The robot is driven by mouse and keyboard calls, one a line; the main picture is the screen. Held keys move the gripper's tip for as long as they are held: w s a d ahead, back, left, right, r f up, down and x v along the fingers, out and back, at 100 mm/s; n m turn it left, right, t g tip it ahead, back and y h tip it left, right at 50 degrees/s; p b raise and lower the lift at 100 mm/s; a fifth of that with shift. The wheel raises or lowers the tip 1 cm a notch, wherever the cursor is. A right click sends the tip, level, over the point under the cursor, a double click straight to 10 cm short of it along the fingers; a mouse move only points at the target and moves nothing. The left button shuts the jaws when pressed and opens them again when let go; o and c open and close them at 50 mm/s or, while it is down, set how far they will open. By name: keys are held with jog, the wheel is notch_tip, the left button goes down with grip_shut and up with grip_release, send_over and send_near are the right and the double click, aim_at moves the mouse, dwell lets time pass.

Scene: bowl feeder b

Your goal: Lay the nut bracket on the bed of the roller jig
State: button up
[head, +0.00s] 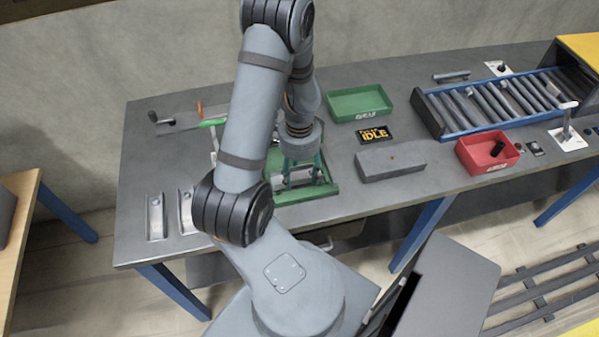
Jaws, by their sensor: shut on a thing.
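My gripper (301,177) points down over a green tray-like base (322,190) at the middle of the bench. Its teal fingers are shut on a grey metal part (291,180), which looks like the nut bracket. The part is low over the green base; I cannot tell whether it touches it. My arm hides the left side of the base. Which fixture is the roller jig is not certain. A blue-framed row of grey rollers (483,110) stands at the right of the bench.
Two pale metal plates (155,217) lie at the bench's left front. A grey block (391,161), a red bin (470,151), a green bin (344,105) and an "IDLE" display (374,134) lie right of my gripper. A green-handled lever (211,123) stands behind my arm.

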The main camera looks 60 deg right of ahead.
jog(key=shift+f, duration=0.2)
jog(key=shift+f, duration=0.15)
jog(key=o, duration=1.4)
jog(key=shift+c, duration=0.2)
notch_tip(320, 180, up, 12)
jog(key=shift+r+b, duration=0.25)
jog(key=shift+b, duration=0.15)
jog(key=shift+c, duration=0.6)
